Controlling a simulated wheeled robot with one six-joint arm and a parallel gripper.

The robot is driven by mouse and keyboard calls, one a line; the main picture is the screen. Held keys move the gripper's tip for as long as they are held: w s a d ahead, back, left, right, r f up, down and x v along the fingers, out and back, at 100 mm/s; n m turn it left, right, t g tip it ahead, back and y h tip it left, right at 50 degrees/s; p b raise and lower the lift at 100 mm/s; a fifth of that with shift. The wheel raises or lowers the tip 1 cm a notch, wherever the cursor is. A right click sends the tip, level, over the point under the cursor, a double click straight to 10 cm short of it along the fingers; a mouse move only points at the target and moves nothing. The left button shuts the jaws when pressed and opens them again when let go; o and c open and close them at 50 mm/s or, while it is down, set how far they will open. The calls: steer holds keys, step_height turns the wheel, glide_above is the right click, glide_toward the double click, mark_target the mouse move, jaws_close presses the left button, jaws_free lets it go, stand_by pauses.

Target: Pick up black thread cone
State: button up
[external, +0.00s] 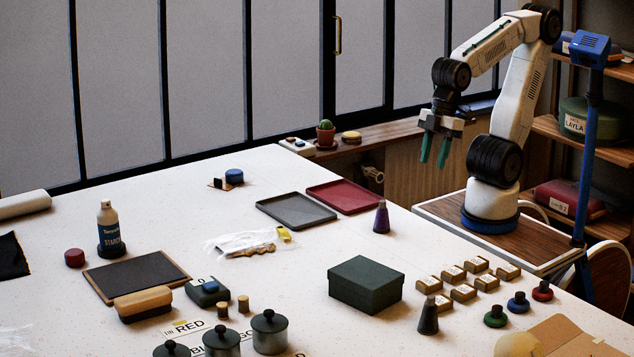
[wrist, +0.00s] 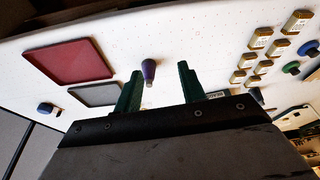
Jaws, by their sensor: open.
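The black thread cone (external: 428,316) stands upright on the white table near its front right, just right of the dark green box. A purple thread cone (external: 382,218) stands upright near the table's far right edge. It also shows in the wrist view (wrist: 149,71), between and beyond the fingertips. My gripper (external: 434,152) is open and empty, with green fingers pointing down. It hangs high, beyond the table's right edge, well away from the black cone. Its fingers also show in the wrist view (wrist: 160,72).
The dark green box (external: 366,284) is left of the black cone. Several small labelled blocks (external: 464,292) lie behind and right of it. Green (external: 495,316), blue (external: 518,302) and red (external: 542,291) spool-like pieces stand to its right. Grey (external: 296,210) and red (external: 344,196) trays lie farther back.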

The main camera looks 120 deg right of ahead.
steer(key=w+a+n+t+y, duration=0.1)
steer(key=w+a, duration=0.2)
steer(key=w, duration=0.2)
steer(key=w+a+t, duration=0.1)
steer(key=w+a, duration=0.2)
steer(key=w, duration=0.2)
steer(key=n+t+y, duration=0.4)
steer(key=t+y, duration=0.2)
glide_toward(431, 296)
steer(key=shift+f+x, duration=0.25)
steer(key=shift+x, duration=0.95)
steer(key=x, duration=0.7)
steer(key=shift+w+a+f, duration=0.1)
steer(key=shift+w+a, duration=0.1)
steer(key=shift+w, duration=0.1)
jaws_close()
